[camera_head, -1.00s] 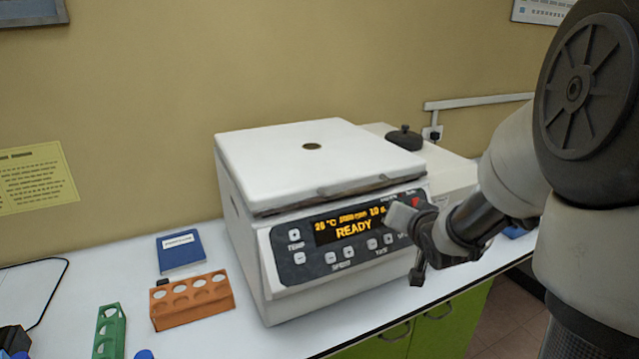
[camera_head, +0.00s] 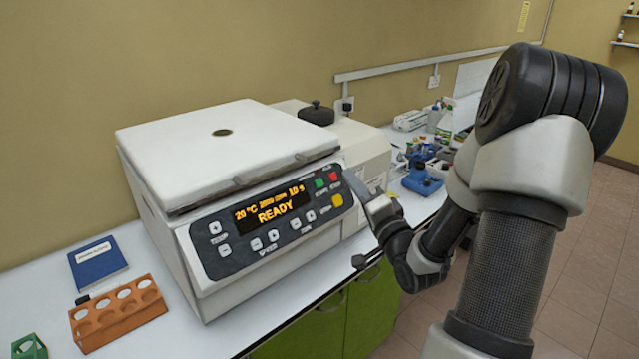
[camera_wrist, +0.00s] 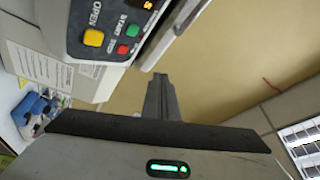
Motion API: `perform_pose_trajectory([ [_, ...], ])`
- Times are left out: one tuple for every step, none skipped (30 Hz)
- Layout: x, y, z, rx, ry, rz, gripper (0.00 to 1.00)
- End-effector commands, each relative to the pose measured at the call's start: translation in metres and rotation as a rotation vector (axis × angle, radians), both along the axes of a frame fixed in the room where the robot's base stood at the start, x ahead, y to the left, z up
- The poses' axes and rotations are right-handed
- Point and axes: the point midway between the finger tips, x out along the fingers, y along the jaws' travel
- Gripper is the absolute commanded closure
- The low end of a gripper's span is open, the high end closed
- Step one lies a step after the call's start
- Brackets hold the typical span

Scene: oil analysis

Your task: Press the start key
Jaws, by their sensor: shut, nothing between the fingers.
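The start key is the green key (camera_head: 320,183) at the upper right of the centrifuge's (camera_head: 225,170) control panel. It also shows in the wrist view (camera_wrist: 132,30). A red stop key (camera_head: 335,175) sits right beside it, and a yellow open key (camera_head: 338,200) is below. The display (camera_head: 271,207) reads READY. My gripper (camera_head: 354,181) is shut and empty, just right of the panel's right edge in the head view. In the wrist view its closed fingers (camera_wrist: 160,80) point past the panel, below and right of the keys, apart from the start key.
An orange rack (camera_head: 118,315) and a blue book (camera_head: 97,261) lie on the counter at left. A lidded white device (camera_head: 350,150) stands behind the centrifuge. Blue equipment and bottles (camera_head: 425,175) crowd the counter farther right. Green cabinets (camera_head: 372,310) are below.

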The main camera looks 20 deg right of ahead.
Motion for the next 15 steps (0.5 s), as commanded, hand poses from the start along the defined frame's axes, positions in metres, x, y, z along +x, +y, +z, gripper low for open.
perform_pose_trajectory([
  [0.001,0.001,-0.001,0.0,0.0,0.001,1.0],
  [0.002,0.001,-0.003,0.0,0.0,0.001,1.0],
  [0.004,0.002,-0.004,0.0,0.0,0.001,1.0],
  [0.006,0.002,-0.006,0.0,0.0,0.001,1.0],
  [0.009,0.003,-0.007,-0.001,0.0,0.001,1.0],
  [0.012,0.005,-0.01,-0.001,0.0,0.002,1.0],
  [0.015,0.006,-0.012,0.0,-0.001,0.003,1.0],
  [0.019,0.008,-0.015,0.001,-0.001,0.003,1.0],
  [0.023,0.009,-0.018,0.001,0.0,0.002,1.0],
  [0.027,0.01,-0.021,0.001,0.0,0.002,1.0],
  [0.03,0.012,-0.023,0.0,0.0,0.002,1.0],
  [0.035,0.014,-0.027,0.0,0.001,0.002,1.0],
  [0.038,0.015,-0.029,0.0,0.001,0.002,1.0],
  [0.042,0.016,-0.031,0.0,0.001,0.002,1.0],
  [0.046,0.017,-0.033,0.0,0.0,0.002,1.0],
])
